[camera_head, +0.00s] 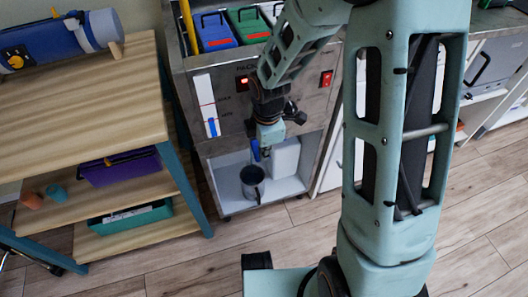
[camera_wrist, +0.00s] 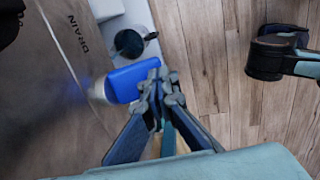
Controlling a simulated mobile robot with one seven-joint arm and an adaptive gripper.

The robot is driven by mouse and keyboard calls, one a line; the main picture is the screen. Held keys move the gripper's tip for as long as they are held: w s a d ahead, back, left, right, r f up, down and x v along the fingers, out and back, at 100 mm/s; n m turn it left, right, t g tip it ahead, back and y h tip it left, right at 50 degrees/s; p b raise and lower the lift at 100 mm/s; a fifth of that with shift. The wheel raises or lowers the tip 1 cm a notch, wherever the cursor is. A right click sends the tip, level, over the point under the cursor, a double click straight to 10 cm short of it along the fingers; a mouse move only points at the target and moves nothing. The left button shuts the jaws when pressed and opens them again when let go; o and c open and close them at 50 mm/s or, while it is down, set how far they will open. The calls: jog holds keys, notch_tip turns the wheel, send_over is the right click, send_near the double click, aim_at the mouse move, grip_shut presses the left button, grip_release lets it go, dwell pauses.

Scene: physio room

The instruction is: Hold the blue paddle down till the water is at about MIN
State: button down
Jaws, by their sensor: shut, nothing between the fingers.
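The blue paddle (camera_wrist: 128,82) sticks out from the steel front, by the word DRAIN, in the wrist view; it also shows in the head view (camera_head: 255,150). My gripper (camera_wrist: 160,78) is shut and empty, its tips at the paddle's outer end. They overlap it in the picture; I cannot tell whether they press on it. In the head view my gripper (camera_head: 265,149) is just right of the paddle. The white level gauge (camera_head: 205,100) has a blue column low down, its top near the lower mark; the labels are too small to read surely.
A dark grey jug (camera_head: 252,188) stands in the white bay under the paddle. A white box (camera_head: 285,158) is beside it. A red-lit switch (camera_head: 242,82) and a red switch (camera_head: 326,79) are on the panel. A wooden shelf unit (camera_head: 90,100) stands left.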

jog(key=shift+r, duration=0.1)
dwell(0.8)
jog(key=shift+r+p, duration=0.7)
jog(key=shift+p, duration=0.1)
jog(key=shift+r, duration=0.1)
jog(key=shift+r+p, duration=0.35)
jog(key=shift+p, duration=0.05)
notch_tip(320, 180, up, 13)
jog(key=p, duration=0.6)
jog(key=shift+s+d, duration=0.15)
jog(key=shift+s, duration=0.3)
